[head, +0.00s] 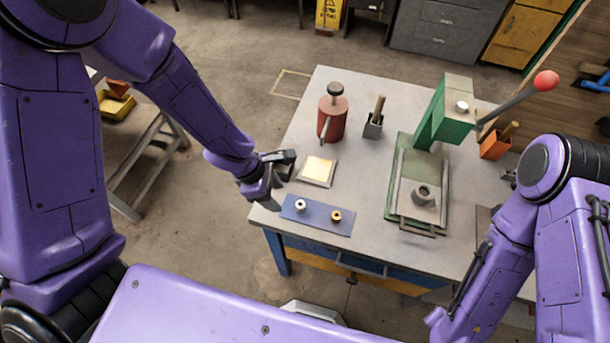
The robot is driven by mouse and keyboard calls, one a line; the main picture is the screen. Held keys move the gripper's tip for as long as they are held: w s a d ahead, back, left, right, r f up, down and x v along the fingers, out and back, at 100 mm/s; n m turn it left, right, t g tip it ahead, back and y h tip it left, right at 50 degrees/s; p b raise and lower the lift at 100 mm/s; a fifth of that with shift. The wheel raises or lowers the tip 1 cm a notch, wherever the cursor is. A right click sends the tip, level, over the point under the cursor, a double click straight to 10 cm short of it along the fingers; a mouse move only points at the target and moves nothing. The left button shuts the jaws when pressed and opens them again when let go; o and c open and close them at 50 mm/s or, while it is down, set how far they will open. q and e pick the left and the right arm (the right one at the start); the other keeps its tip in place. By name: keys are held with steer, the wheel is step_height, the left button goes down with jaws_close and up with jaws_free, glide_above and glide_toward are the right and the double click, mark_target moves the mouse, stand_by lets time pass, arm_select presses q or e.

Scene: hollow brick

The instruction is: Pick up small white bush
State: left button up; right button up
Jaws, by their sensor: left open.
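The small white bush (300,205) stands on the left part of a blue mat (318,222) near the table's front left corner. A brass-coloured bush (336,215) stands to its right on the same mat. My left gripper (276,181) is open and empty at the table's left edge, to the left of the white bush and a little farther back, apart from it. My right arm shows at the right, but its gripper is not visible.
A green press (446,112) with a red-knobbed lever stands at the table's right. A red canister (332,118), a grey holder (373,126) and a square tray with a pale yellow pad (318,171) are behind the mat. Bare tabletop lies between mat and press.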

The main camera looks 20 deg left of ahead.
mark_target(298, 203)
arm_select(q)
steer(key=shift+h, duration=0.4)
steer(key=w+d+f+b, duration=0.2)
steer(key=d, duration=0.1)
steer(key=shift+f, duration=0.25)
steer(key=b+x, duration=0.1)
steer(key=x, duration=0.4)
steer(key=shift+a+f+b, duration=0.1)
steer(key=shift+b, duration=0.3)
steer(key=shift+w+d+f, duration=0.2)
steer(key=shift+d+f, duration=0.1)
steer(key=shift+s+r, duration=0.1)
steer(key=shift+c, duration=1)
jaws_close()
arm_select(e)
steer(key=f, duration=0.3)
steer(key=shift+w+d+f, duration=0.1)
steer(key=shift+w+f, duration=0.1)
steer(key=shift+w, duration=0.05)
